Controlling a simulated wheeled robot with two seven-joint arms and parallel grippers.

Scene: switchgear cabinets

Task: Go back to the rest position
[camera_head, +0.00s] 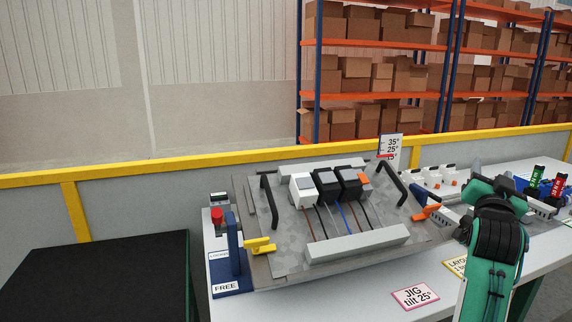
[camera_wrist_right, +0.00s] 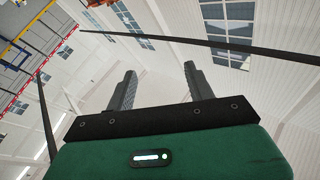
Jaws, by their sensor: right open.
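My right arm (camera_head: 494,235), green and black, rises at the right of the head view, in front of the right part of the bench. In the right wrist view my right gripper (camera_wrist_right: 160,84) has its two dark fingers spread apart with nothing between them. My left gripper is not in view.
The white bench (camera_head: 380,290) carries a "JIG tilt 25°" card (camera_head: 415,296), a blue "FREE" stand (camera_head: 232,270) and a red button (camera_head: 217,216). Green and red modules (camera_head: 537,177) stand at far right. A black surface (camera_head: 95,280) lies left. Yellow-railed barrier and shelving are behind.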

